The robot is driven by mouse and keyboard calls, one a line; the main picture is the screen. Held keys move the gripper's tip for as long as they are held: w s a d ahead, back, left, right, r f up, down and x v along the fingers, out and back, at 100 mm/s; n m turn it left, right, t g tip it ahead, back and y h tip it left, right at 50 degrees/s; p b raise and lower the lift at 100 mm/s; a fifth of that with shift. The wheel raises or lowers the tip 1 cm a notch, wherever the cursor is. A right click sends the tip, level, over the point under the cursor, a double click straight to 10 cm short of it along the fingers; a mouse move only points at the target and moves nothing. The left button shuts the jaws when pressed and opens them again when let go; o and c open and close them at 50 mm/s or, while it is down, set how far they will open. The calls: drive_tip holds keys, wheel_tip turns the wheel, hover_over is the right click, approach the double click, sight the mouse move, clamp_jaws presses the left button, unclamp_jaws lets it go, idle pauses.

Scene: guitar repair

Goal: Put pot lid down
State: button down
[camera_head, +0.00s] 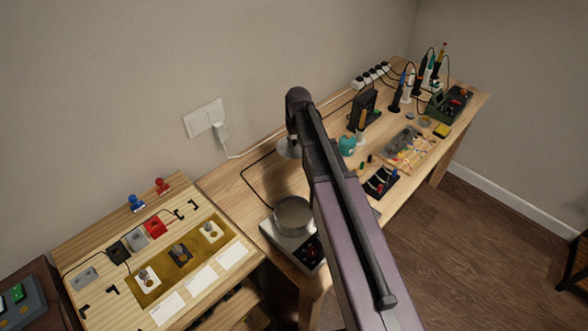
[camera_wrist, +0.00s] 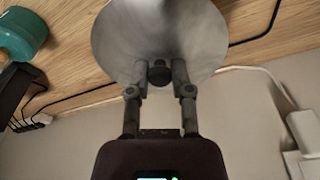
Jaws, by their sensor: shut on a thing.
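The pot lid (camera_wrist: 160,35) is a round, shiny metal disc with a black knob. My gripper (camera_wrist: 159,72) is shut on the knob in the wrist view. In the head view, part of the pot lid (camera_head: 287,150) shows just left of my arm, over the back of the workbench near the wall. My arm hides its right part and the gripper's fingers. I cannot tell whether the lid touches the wood. A metal pot (camera_head: 293,217) stands uncovered on a hot plate (camera_head: 283,246), nearer the front and apart from the lid.
The workbench (camera_head: 232,187) has bare wood left of the lid. A black cable runs across it. A teal round object (camera_head: 347,144) stands right of my arm, and it also shows in the wrist view (camera_wrist: 22,34). A wall plug (camera_head: 220,132) is close behind.

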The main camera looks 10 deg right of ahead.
drive_tip(key=w, duration=0.1)
drive_tip(key=w+f, duration=0.1)
drive_tip(key=shift+w+f+b, duration=0.15)
drive_tip(key=shift+w+b, duration=0.15)
drive_tip(key=shift+w, duration=0.1)
drive_tip(key=b, duration=0.6)
hover_over(293, 164)
wheel_tip(293, 164, down, 6)
drive_tip(key=shift+s+f, duration=0.1)
drive_tip(key=shift+f+b, duration=1.85)
drive_tip(key=shift+b, duration=0.15)
drive_tip(key=shift+f, duration=0.15)
drive_tip(key=c, duration=0.5)
unclamp_jaws()
